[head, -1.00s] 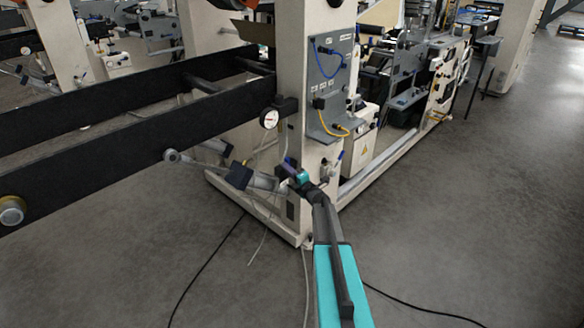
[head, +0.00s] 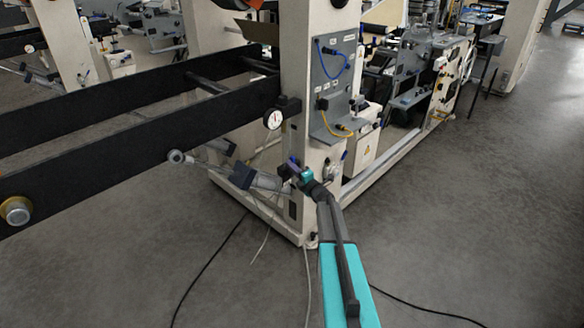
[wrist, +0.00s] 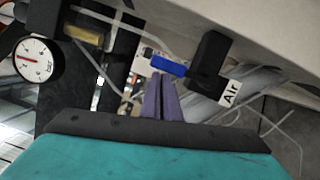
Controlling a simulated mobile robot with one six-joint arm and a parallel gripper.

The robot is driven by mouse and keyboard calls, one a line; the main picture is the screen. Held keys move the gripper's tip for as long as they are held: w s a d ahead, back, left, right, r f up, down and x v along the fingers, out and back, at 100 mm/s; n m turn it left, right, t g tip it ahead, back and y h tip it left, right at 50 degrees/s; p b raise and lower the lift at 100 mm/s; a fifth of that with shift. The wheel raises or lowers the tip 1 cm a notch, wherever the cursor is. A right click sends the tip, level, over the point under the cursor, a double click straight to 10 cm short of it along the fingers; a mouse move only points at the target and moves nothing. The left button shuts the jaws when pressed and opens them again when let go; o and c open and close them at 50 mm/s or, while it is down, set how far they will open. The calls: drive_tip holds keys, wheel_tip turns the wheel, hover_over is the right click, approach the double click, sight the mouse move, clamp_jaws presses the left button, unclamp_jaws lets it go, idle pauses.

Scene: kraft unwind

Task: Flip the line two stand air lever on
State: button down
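In the head view my gripper (head: 292,164) is at the lower part of the stand post, and I cannot make out the lever there.
A round gauge (wrist: 38,58) is left of my fingers; it also shows in the head view (head: 273,119). Black rails (head: 130,145) run left from the stand. A grey cylinder (head: 268,181) is close beside my gripper. Cables lie on otherwise open floor (head: 470,230).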

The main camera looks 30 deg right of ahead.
drive_tip(key=shift+w+d+r, duration=0.15)
drive_tip(key=shift+d+r, duration=0.1)
drive_tip(key=shift+r, duration=0.05)
drive_tip(key=s+a+b, duration=0.2)
drive_tip(key=s+a, duration=0.2)
drive_tip(key=s, duration=0.7)
drive_tip(key=shift+s+a+f, duration=0.15)
drive_tip(key=shift+a+f, duration=0.1)
drive_tip(key=shift+f, duration=0.05)
idle(0.5)
